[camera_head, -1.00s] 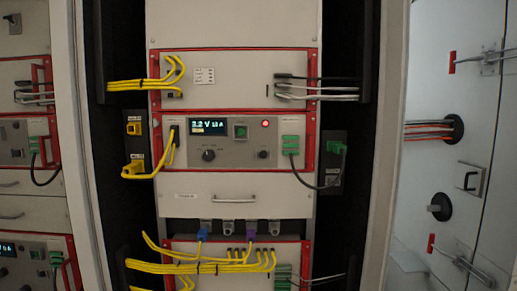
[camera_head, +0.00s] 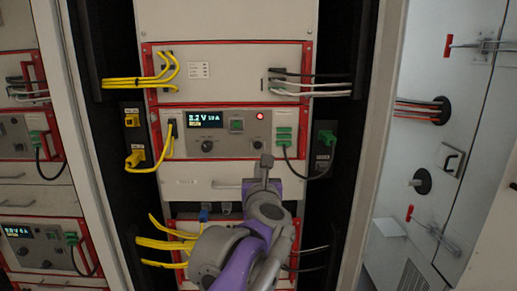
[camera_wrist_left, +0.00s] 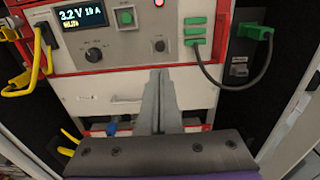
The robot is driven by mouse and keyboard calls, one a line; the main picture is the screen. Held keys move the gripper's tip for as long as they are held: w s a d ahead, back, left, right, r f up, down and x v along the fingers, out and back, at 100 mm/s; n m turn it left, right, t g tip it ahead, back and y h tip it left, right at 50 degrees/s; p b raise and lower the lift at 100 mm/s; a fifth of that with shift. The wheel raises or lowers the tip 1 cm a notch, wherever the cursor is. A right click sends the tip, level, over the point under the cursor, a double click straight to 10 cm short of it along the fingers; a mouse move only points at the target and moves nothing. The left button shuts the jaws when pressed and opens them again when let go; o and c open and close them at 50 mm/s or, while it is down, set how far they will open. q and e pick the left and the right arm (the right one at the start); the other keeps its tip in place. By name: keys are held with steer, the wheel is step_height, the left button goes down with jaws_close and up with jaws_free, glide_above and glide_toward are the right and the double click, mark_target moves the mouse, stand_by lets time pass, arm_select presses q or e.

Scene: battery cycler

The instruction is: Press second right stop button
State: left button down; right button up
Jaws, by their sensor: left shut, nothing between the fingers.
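A cycler unit with a red frame (camera_head: 308,130) stands mid-rack in the head view. My left gripper (camera_head: 267,158) is shut and empty, below that control, apparently in front of the panel's lower edge. My right gripper is out of view.
A lit display (camera_head: 205,119) reads about 3.2 V. A green plug (camera_head: 284,137) with a black cable hangs right of the controls; yellow cables (camera_head: 170,145) hang left. A drawer handle (camera_head: 227,184) is below. An open cabinet door (camera_head: 425,70) is at right.

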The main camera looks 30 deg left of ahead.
mark_target(258, 145)
arm_select(q)
steer(key=p+x, duration=0.1)
steer(key=x, duration=1.3)
steer(key=shift+d, duration=0.15)
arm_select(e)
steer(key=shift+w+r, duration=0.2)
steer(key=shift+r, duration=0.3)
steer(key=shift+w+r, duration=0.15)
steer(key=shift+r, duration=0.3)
